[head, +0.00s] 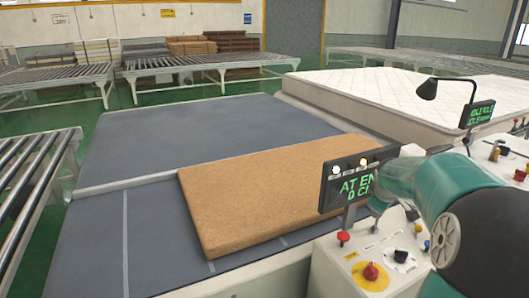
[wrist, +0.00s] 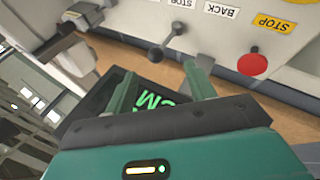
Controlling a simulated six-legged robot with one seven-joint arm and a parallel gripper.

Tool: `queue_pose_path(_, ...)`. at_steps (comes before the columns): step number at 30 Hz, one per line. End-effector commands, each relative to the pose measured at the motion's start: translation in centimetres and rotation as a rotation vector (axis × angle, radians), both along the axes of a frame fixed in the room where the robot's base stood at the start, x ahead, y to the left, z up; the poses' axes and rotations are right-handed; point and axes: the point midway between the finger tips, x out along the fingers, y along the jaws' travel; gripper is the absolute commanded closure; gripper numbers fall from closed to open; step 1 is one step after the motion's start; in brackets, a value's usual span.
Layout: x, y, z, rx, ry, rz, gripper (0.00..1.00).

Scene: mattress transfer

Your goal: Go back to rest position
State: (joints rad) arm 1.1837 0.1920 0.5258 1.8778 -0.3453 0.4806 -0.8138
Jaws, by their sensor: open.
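My gripper (wrist: 160,88) is open in the wrist view, with its two green fingers apart and nothing visible between them. Just beyond the fingers is a dark lever with a ball end (wrist: 155,54) on a pale control panel (wrist: 215,32) labelled STOP and BACK. A black display with green text (wrist: 112,88) lies partly behind the left finger. In the head view my teal arm crosses the right side, over the control console (head: 335,268); my fingers cannot be made out there. The console's display (head: 345,187) reads partly "AT EN"; my arm hides the rest.
A brown mattress slab (head: 250,195) lies on a grey-blue table (head: 120,150). A white quilted mattress (head: 390,95) lies behind at right. Roller conveyors stand left (head: 35,170) and at the back (head: 200,64). A red button (wrist: 252,65) is on the panel to the right of my fingers.

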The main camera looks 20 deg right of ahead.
Motion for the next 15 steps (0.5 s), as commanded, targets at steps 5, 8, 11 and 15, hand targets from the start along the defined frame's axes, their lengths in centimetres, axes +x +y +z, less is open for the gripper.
queue_pose_path(5, 0.2, 1.1, 0.3, 0.002, 0.0, 0.0, 0.45)
queue_pose_path(8, 0.5, 3.7, 0.9, 0.012, 0.001, -0.004, 0.45)
queue_pose_path(11, 0.5, 7.5, 1.9, 0.029, -0.002, -0.018, 0.45)
queue_pose_path(15, -0.4, 13.2, 3.0, 0.065, -0.015, -0.046, 0.45)
